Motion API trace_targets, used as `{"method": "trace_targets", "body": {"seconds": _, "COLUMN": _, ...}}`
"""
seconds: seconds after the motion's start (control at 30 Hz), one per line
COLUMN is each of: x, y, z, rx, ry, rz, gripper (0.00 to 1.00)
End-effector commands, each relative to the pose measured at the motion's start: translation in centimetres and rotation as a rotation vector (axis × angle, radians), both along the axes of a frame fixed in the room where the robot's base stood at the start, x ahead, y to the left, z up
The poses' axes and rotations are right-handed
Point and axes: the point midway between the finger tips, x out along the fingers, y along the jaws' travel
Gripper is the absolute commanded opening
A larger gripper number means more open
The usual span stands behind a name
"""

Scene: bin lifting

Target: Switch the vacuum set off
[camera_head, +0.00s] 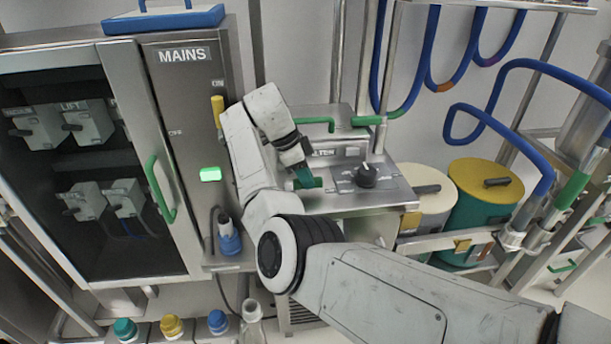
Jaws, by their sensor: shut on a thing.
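A metal box unit (400,190) stands mid-picture, its front label partly hidden by my arm so that only its last letters show. A black rotary knob (367,175) sits on its panel. Which unit is the vacuum set I cannot tell from its markings. My gripper (303,172) points down at the left of this panel, left of the knob and apart from it. It is shut on a small green part (308,184), mostly hidden by the jaws. To the left, the mains cabinet (185,130) has a yellow lever (217,110) and a lit green lamp (210,174).
A green handle (160,188) stands out from the cabinet door. A green bar (315,121) lies behind my gripper. Cream (425,190) and green-yellow drums (485,205) stand right, with blue hoses (480,115) above. Bottles (172,326) line the bottom left.

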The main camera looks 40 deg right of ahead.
Motion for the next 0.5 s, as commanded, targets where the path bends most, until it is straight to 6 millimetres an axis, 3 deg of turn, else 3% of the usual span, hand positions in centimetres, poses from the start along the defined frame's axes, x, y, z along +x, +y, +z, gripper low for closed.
{"method": "trace_targets", "body": {"seconds": 0.13, "x": -0.01, "y": 0.10, "z": 0.03, "rx": 0.003, "ry": 0.000, "rz": -0.004, "gripper": 0.00}}
{"method": "trace_targets", "body": {"seconds": 0.17, "x": -0.01, "y": 0.10, "z": 0.02, "rx": 0.003, "ry": 0.000, "rz": -0.004, "gripper": 0.25}}
{"method": "trace_targets", "body": {"seconds": 0.4, "x": -0.01, "y": 0.07, "z": 0.01, "rx": 0.001, "ry": 0.000, "rz": -0.001, "gripper": 0.48}}
{"method": "trace_targets", "body": {"seconds": 0.5, "x": -0.01, "y": 0.05, "z": 0.00, "rx": 0.001, "ry": 0.000, "rz": -0.001, "gripper": 0.49}}
